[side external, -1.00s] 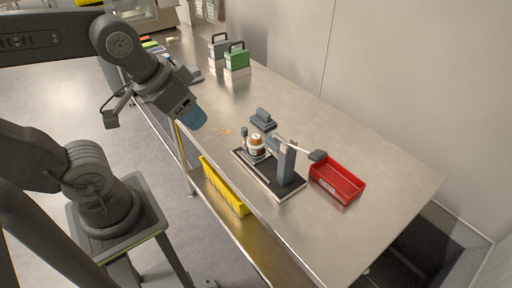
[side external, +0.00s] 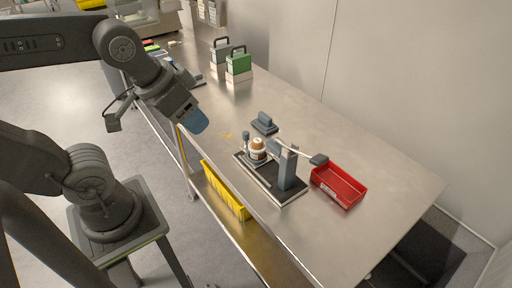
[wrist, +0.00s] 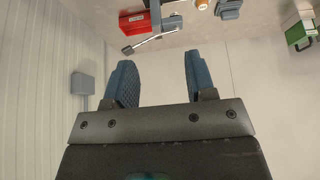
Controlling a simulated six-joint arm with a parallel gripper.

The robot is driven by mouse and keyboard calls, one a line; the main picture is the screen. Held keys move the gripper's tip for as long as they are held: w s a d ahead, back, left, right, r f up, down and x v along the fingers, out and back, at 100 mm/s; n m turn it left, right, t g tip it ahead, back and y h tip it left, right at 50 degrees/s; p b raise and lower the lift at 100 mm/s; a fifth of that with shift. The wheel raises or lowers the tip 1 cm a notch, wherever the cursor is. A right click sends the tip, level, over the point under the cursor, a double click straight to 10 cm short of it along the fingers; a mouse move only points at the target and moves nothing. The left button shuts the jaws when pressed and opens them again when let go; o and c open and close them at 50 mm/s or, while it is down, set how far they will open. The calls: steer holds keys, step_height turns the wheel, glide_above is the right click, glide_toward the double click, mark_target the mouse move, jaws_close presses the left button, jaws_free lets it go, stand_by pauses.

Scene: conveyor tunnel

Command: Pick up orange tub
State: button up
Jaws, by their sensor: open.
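The orange tub (side external: 257,147) has an orange-brown top and a white band. It stands upright on a dark board (side external: 277,187) with a light edge, beside a grey upright post (side external: 288,168). In the wrist view the tub (wrist: 201,4) is small and cut off at the top edge. My gripper (side external: 197,121) hangs above the table's left edge, to the left of the tub and well apart from it. In the wrist view my gripper (wrist: 159,80) shows two blue fingers spread apart with nothing between them.
A red bin (side external: 338,186) stands right of the board, with a long-handled tool (side external: 300,152) reaching towards it. A grey block (side external: 264,122) lies behind the board. A green case (side external: 238,63) and a grey case (side external: 221,51) stand farther back. The steel table (side external: 385,200) is clear at right.

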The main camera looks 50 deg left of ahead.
stand_by(0.4)
steer(key=o, duration=0.8)
steer(key=shift+c, duration=0.2)
steer(key=m+g, duration=0.6)
steer(key=m, duration=1.8)
glide_above(257, 140)
step_height(257, 140, down, 16)
step_height(257, 140, down, 13)
steer(key=shift+w+f, duration=0.1)
